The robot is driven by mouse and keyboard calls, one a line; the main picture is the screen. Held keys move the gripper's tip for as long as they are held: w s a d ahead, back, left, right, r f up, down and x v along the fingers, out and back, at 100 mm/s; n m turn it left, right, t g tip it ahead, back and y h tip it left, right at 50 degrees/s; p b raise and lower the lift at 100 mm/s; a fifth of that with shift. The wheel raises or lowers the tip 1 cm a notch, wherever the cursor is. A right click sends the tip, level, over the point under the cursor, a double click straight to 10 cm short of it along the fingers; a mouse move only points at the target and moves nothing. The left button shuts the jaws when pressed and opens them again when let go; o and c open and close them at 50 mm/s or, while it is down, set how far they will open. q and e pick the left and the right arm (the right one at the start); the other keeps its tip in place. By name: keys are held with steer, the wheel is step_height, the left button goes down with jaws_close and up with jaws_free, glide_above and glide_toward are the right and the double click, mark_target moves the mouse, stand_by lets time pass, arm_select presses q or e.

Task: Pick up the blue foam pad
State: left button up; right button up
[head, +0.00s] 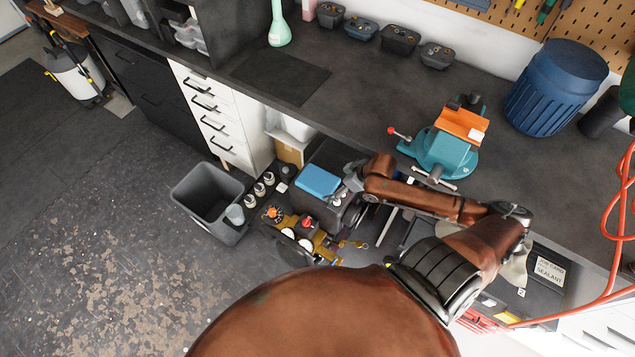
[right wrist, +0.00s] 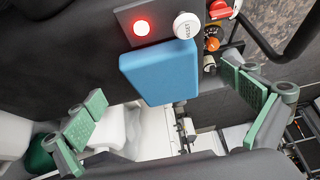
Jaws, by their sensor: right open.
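The blue foam pad (head: 317,181) lies on top of a dark boxy unit (head: 322,212) below the workbench edge. It also shows as a blue block (right wrist: 160,72) in the right wrist view, near a lit red button. My right gripper (head: 346,191) is just right of the pad in the head view. In the right wrist view its green-padded fingers (right wrist: 165,98) are spread wide, with the pad beyond and between them, and nothing is held. Whether a finger touches the pad I cannot tell. My left gripper is not in view.
A white RESET button (right wrist: 186,26) and red knob (right wrist: 220,9) are close to the pad. A grey bin (head: 207,197) stands on the floor to the left. The workbench (head: 360,90) overhangs behind, carrying a teal vise (head: 440,150).

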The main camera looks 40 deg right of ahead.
mark_target(321, 181)
steer(key=w, duration=0.2)
steer(key=w+a, duration=0.1)
steer(key=w, duration=0.1)
steer(key=b+x, duration=0.2)
steer(key=x, duration=0.3)
steer(key=shift+a, duration=0.15)
steer(key=shift+c, duration=0.6)
steer(key=c, duration=1.1)
